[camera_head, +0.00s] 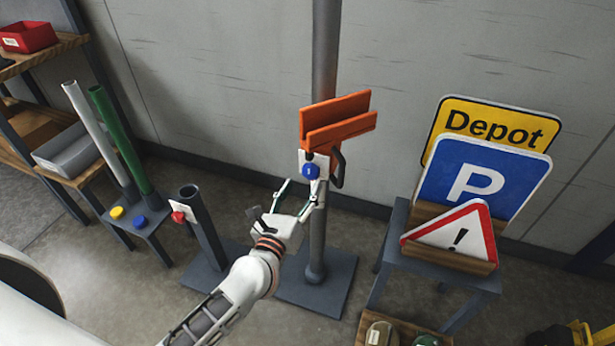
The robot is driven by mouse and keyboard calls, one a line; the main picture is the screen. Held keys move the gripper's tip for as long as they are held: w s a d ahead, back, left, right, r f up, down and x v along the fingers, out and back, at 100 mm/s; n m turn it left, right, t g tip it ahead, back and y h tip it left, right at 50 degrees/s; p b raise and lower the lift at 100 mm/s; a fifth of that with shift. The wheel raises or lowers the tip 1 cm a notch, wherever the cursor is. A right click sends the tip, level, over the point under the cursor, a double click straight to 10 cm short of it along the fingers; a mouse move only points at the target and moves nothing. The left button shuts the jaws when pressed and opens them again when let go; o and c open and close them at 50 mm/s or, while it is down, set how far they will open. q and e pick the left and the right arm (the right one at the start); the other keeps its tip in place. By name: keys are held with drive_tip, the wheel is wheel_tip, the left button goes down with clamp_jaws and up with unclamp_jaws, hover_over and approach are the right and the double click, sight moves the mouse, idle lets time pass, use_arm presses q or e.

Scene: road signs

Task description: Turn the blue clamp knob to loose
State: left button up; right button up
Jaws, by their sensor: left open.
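The blue clamp knob (311,171) sits on a white plate (304,158) on the tall grey post (325,60), just below the orange clamp (338,121). A dark handle (338,168) stands out to the right of the knob. My left gripper (299,193) reaches up from below, with its fingers open and empty just below and to the left of the knob. I cannot tell whether a fingertip touches the knob. The knob's marking is too small to read. My right gripper is out of view.
A short grey post (203,228) with a red knob (179,217) stands left. White and green poles (119,139) rise from a low stand. Depot, parking and warning signs (480,182) fill a rack (421,275) at the right. Floor shows between the stands.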

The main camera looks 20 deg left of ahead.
use_arm(q)
drive_tip(key=shift+s+a, duration=0.1)
drive_tip(key=shift+s, duration=2.3)
drive_tip(key=s+d+f+m+g+h+p, duration=0.1)
drive_tip(key=s+d+f+m+h, duration=0.15)
drive_tip(key=s+m, duration=0.75)
drive_tip(key=s+d+f+m+g+h+p, duration=0.1)
drive_tip(key=d+f+m+g+h+p, duration=0.15)
drive_tip(key=m, duration=1.45)
drive_tip(key=s+a+f+m+g+y, duration=0.3)
drive_tip(key=s+f+m, duration=0.7)
drive_tip(key=m, duration=0.6)
drive_tip(key=shift+s+a+f+g, duration=0.2)
drive_tip(key=shift+a+f+g, duration=0.25)
drive_tip(key=shift+a+f, duration=0.45)
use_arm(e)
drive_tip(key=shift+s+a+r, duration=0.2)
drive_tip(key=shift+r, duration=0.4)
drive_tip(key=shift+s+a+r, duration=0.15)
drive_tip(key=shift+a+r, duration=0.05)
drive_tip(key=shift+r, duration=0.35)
